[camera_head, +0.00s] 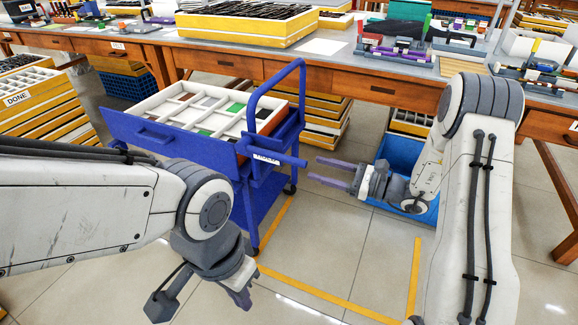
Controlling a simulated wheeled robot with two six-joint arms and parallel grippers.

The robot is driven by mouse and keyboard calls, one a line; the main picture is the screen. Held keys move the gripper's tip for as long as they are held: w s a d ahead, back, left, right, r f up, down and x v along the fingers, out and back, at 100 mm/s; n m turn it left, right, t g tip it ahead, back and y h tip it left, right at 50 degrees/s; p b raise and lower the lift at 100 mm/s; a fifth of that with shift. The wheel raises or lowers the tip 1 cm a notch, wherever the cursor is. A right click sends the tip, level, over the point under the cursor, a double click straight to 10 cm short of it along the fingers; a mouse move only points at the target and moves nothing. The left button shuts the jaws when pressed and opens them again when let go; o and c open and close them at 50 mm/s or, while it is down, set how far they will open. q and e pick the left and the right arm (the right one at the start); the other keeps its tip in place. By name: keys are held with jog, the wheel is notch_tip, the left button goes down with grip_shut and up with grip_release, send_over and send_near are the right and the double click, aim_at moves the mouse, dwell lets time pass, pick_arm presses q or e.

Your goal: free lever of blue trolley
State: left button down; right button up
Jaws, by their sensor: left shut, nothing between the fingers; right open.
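The blue trolley (257,215) stands in the middle of the floor. It carries a white compartment tray (161,96) with a few green and grey pieces. A blue lever (288,160) sticks out to the right from the trolley's near right corner, beside a small white label (266,157). My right gripper (313,169) is open and empty. Its purple fingers point left, near the lever's free end and seemingly apart from it. My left gripper (243,299) is shut and empty, low in front of the trolley. My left arm hides part of the trolley's near left side.
A long wooden workbench (333,75) runs behind the trolley, with yellow trays (249,32) on it. A blue crate (398,153) sits behind my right gripper. Stacked DONE trays (38,115) stand at left. Yellow floor tape (330,298) marks open floor in front.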

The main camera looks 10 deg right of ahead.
aim_at(290, 160)
jog(key=b+x, duration=0.1)
jog(key=x, duration=0.8)
jog(key=shift+w+a+b, duration=0.1)
jog(key=shift+a+b, duration=0.1)
jog(key=shift+b, duration=0.2)
jog(key=shift+c, duration=0.4)
grip_shut()
jog(key=shift+d, duration=0.1)
dwell(0.4)
